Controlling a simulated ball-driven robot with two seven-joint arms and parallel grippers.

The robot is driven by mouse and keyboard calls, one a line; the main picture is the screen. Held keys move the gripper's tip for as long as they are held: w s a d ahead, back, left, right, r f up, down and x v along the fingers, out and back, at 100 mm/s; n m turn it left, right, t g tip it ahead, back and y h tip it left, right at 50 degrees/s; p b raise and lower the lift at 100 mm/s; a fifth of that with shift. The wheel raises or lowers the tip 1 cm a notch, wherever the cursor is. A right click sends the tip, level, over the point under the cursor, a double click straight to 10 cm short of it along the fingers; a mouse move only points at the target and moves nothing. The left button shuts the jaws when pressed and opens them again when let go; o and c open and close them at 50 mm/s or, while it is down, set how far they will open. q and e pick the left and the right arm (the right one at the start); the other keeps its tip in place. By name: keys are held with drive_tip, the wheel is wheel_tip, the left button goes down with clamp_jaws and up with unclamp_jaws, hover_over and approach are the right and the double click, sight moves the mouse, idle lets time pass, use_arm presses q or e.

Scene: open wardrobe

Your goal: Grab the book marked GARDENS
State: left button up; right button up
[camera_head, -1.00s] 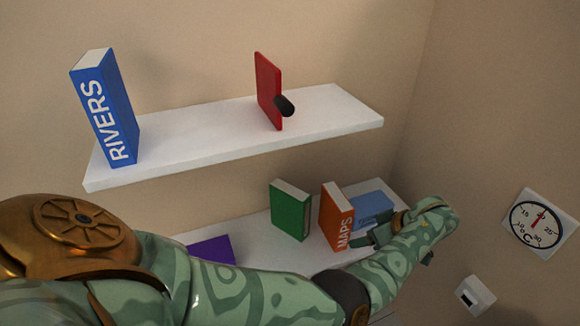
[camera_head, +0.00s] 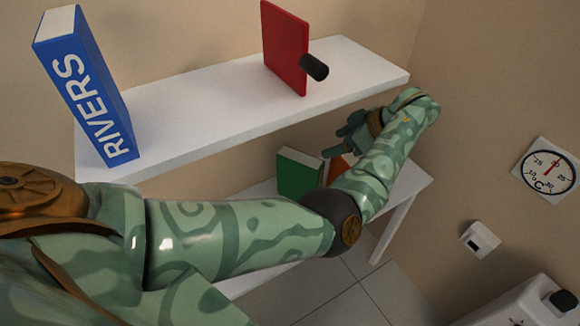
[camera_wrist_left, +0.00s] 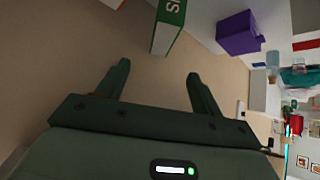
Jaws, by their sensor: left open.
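The green book (camera_head: 300,172) stands on the lower shelf, partly hidden by my left arm in the head view. In the left wrist view the green book (camera_wrist_left: 169,24) shows white lettering on its spine, cut off by the frame edge; an S is readable, the full title is not. My left gripper (camera_head: 343,143) is open and empty, above and to the right of the green book. In the left wrist view its fingers (camera_wrist_left: 158,72) are apart, with the book beyond them and not touched. My right gripper is not in view.
An orange book (camera_head: 340,167) stands right of the green one, mostly hidden by my arm. The upper shelf (camera_head: 200,115) holds a blue RIVERS book (camera_head: 85,90) and a red book (camera_head: 285,48) with a black cylinder. A purple block (camera_wrist_left: 238,33) shows in the wrist view.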

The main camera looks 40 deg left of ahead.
use_arm(q)
drive_tip(key=b, duration=0.3)
approach(302, 158)
drive_tip(key=x, duration=0.5)
drive_tip(key=shift+w+a+f, duration=0.1)
drive_tip(key=shift+w+a, duration=0.05)
drive_tip(key=shift+w, duration=0.05)
drive_tip(key=shift+s+a+f+b, duration=0.15)
drive_tip(key=shift+a+f+b, duration=0.2)
drive_tip(key=shift+f+b, duration=0.1)
drive_tip(key=b+x, duration=0.1)
drive_tip(key=x, duration=0.3)
drive_tip(key=shift+s+f+b, duration=0.1)
drive_tip(key=shift+f+b, duration=0.05)
drive_tip(key=shift+b, duration=0.25)
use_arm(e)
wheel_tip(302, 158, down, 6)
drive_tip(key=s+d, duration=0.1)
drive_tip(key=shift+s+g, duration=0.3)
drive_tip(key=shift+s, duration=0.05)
use_arm(q)
drive_tip(key=shift+c, duration=1.3)
clamp_jaws()
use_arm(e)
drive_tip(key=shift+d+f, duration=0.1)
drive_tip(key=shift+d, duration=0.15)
